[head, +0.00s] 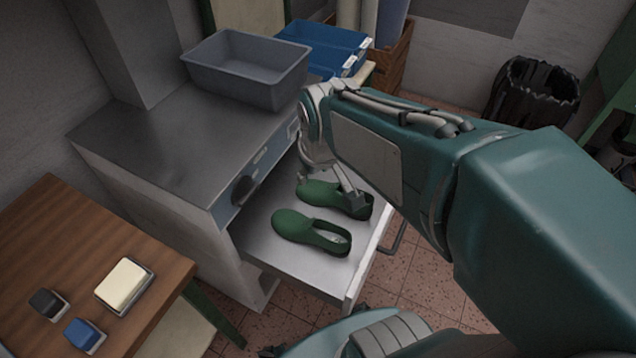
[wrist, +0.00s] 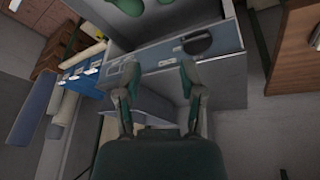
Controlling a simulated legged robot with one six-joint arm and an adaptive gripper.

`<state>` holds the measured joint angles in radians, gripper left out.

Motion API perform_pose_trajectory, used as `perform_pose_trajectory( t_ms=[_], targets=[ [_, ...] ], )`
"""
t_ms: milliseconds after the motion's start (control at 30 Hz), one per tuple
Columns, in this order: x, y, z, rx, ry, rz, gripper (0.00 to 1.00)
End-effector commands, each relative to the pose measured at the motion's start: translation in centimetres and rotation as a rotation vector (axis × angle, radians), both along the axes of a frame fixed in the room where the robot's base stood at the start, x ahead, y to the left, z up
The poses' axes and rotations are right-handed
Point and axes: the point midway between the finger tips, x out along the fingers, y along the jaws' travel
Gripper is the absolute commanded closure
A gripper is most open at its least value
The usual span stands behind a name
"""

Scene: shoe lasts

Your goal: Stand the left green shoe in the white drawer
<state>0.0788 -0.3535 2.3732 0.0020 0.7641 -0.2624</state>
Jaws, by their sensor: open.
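The white drawer (head: 262,251) is pulled out of the grey-topped cabinet. Two green shoes rest sole down, side by side inside it: one nearer the left (head: 296,228) and one behind it to the right (head: 318,193). Their openings face the drawer's front. My gripper (head: 345,187) overlaps the right-hand shoe in the head view and hides part of it; I cannot tell from there whether it touches. In the wrist view my gripper (wrist: 155,82) is open with no shoe between its fingers. Green shoe parts show at the top edge (wrist: 131,6).
A grey bin (head: 245,85) stands on the cabinet top (head: 170,140), with blue trays (head: 325,40) behind. A wooden table (head: 60,230) at the left holds small blocks. A black-lined waste bin (head: 535,95) stands at the back right. The floor right of the drawer is partly open.

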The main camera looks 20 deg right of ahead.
Motion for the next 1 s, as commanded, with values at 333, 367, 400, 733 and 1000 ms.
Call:
perform_pose_trajectory(
  t_ms=[333,367,400,733,1000],
  targets=[
    [-7.6,2.3,4.1,0.086,-0.125,-0.138,0.49],
    [-7.9,2.3,4.2,0.091,-0.129,-0.146,0.49],
    [-8.2,2.4,4.2,0.096,-0.133,-0.153,0.49],
    [-8.5,2.5,4.3,0.102,-0.136,-0.161,0.49],
    [-8.5,2.5,4.3,0.101,-0.137,-0.16,0.49]
  ],
)
